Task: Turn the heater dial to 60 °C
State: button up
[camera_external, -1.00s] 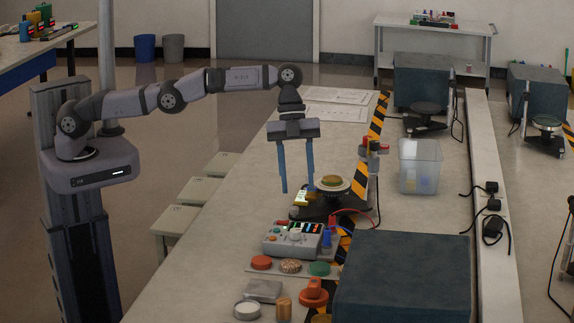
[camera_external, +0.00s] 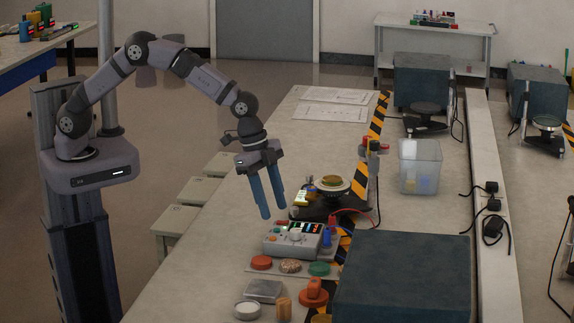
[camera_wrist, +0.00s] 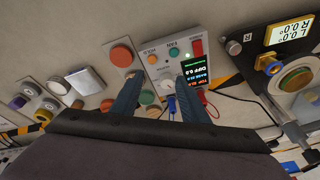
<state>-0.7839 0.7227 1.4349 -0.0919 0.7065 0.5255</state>
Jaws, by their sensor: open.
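The grey control box (camera_external: 270,248) sits on the bench with a lit display, coloured buttons and a pale round knob (camera_external: 295,236), which looks like the dial. In the wrist view the box's display (camera_wrist: 196,90) shows small coloured readings, including "BASE" and "DIFF", too small to read surely. The pale knob (camera_wrist: 167,84) appears between my fingers there, with its pointer setting unreadable. My gripper (camera_external: 274,211) is open and empty, tilted, with its blue fingers above and left of the box. In the wrist view the gripper (camera_wrist: 160,78) has its fingers spread on either side of the knob.
A dark round stage (camera_external: 316,208) with a dish and a yellow display stands behind the box. Red, brown and green discs (camera_external: 290,265) lie in front. A large dark block (camera_external: 400,280) stands at the right. Cables run beside the box.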

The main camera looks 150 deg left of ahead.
aim_at(295, 230)
jog(key=w+a+n, duration=0.1)
jog(key=n, duration=0.1)
jog(key=a+r+n+t+y, duration=0.1)
jog(key=n, duration=0.1)
jog(key=shift+w, duration=0.35)
jog(key=shift+f, duration=0.1)
jog(key=shift+p+x, duration=1.3)
jog(key=shift+x, duration=2.25)
grip_shut()
